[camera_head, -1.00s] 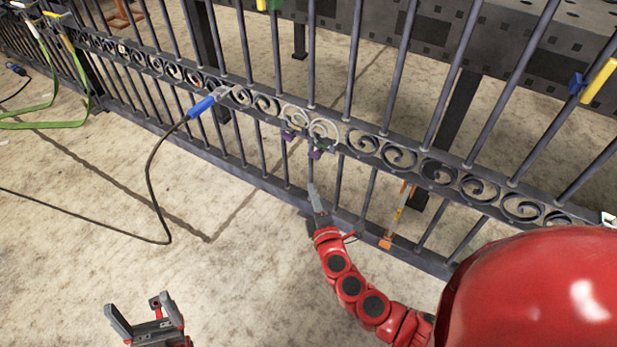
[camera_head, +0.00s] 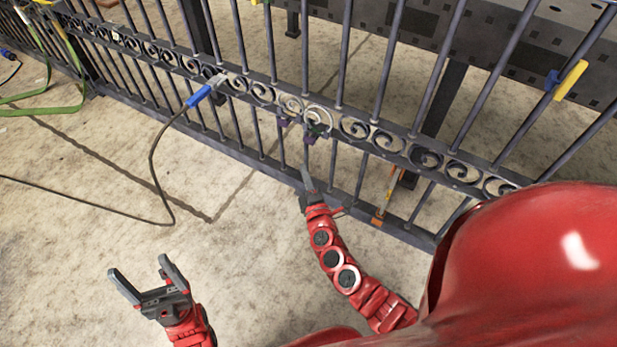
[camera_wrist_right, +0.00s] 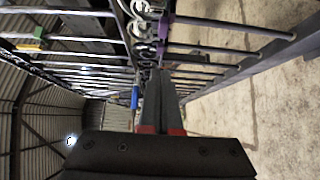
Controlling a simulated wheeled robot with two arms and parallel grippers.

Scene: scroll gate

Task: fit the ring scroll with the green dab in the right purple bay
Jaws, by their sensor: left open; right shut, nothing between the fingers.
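Two pale scrolls sit side by side in the gate's scroll band in the head view. The right pale scroll (camera_head: 318,114) has a green dab (camera_head: 317,130) at its lower edge. A left purple piece (camera_head: 284,122) and a right purple piece (camera_head: 309,138) show just under them. Whether the scroll is fully seated in its bay, I cannot tell. My right gripper (camera_head: 306,176) is shut and empty, pointing up at the gate just below the right purple piece. In the right wrist view, purple (camera_wrist_right: 163,27) shows beyond its fingers. My left gripper (camera_head: 143,275) is open and empty over the floor, away from the gate.
The dark gate (camera_head: 365,132) crosses the view diagonally. A blue-handled tool (camera_head: 200,95) with a black cable is on its band. Green straps (camera_head: 50,105) hang at far left. An orange-tipped piece (camera_head: 385,205) stands near the right gripper. Floor at left is mostly clear.

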